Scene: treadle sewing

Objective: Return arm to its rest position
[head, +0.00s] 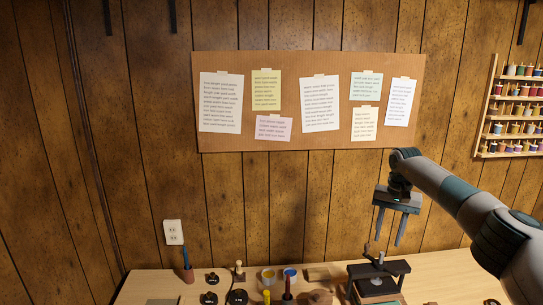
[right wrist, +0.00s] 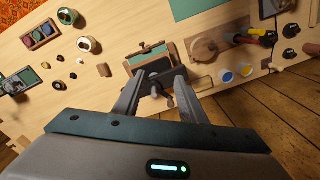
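My right gripper (head: 389,241) hangs from the right arm with its fingers pointing down, apart and empty. It is above a small dark press-like device (head: 380,270) on the table, with a visible gap in the head view. In the right wrist view the two fingers of the right gripper (right wrist: 160,82) also stand apart, with the dark device (right wrist: 153,72) showing beyond and between them. Nothing is held. My left arm and gripper do not show in either view.
The wooden table (head: 148,287) holds several dark round pieces (head: 237,297), a blue-filled cup (head: 290,274), and a reddish holder (head: 187,274) at the left. A corkboard (head: 225,143) hangs on the panelled wall. A spool rack (head: 486,148) is at right. Air left of the gripper is clear.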

